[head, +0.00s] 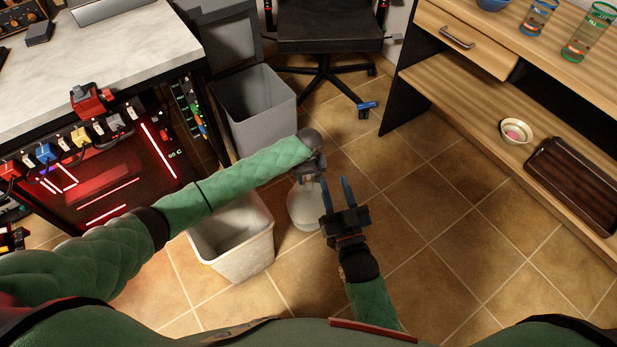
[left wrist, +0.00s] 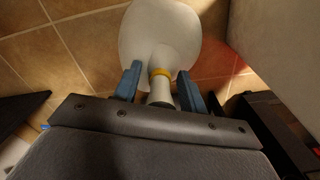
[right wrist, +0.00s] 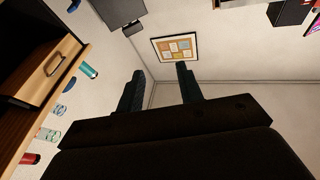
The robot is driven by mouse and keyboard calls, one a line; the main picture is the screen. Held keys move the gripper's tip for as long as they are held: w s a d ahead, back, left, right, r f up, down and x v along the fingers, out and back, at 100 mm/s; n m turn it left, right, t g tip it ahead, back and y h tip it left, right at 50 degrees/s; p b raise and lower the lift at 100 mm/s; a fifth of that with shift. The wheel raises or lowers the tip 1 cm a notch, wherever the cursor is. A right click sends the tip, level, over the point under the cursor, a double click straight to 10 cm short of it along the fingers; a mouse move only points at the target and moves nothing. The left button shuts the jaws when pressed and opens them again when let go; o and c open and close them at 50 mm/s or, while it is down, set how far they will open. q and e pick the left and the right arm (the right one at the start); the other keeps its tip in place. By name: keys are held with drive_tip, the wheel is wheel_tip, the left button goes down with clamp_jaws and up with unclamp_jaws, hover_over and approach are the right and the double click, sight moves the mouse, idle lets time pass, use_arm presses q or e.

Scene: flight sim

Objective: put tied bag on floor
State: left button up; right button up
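The tied bag (head: 304,207) is pale and rounded, beside the white bin in the head view. In the left wrist view the bag (left wrist: 160,35) has a narrow neck with a yellow tie. It appears to rest on the tiled floor, though its underside is hidden. My left gripper (head: 308,175) is above the bag. Its fingers (left wrist: 160,72) are apart on either side of the neck, with gaps showing. My right gripper (head: 337,193) is open and empty, just right of the bag in the head view; its wrist view shows empty fingers (right wrist: 160,70).
A white bin (head: 245,262) stands left of the bag, with a taller grey bin (head: 262,125) behind. A desk (head: 110,60) is at left, an office chair (head: 330,30) at back. A wooden shelf unit (head: 470,85) is at right. The floor (head: 430,210) right of the bag is clear.

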use_arm(q)
drive_tip(key=shift+r, duration=0.1)
wheel_tip(320, 180, up, 6)
drive_tip(key=shift+f+p, duration=0.2)
drive_tip(key=shift+p, duration=0.3)
wheel_tip(320, 180, up, 6)
drive_tip(key=shift+f+p, duration=0.1)
drive_tip(key=shift+p, duration=0.4)
drive_tip(key=shift+r, duration=0.35)
use_arm(e)
drive_tip(key=s+f+g+h, duration=0.1)
drive_tip(key=f+g, duration=0.3)
drive_tip(key=f, duration=0.7)
drive_tip(key=s+f+g, duration=0.4)
drive_tip(key=f, duration=0.7)
drive_tip(key=shift+s+f+h, duration=0.15)
drive_tip(key=shift+s+h, duration=0.05)
drive_tip(key=shift+h, duration=0.2)
drive_tip(key=shift+a, duration=0.1)
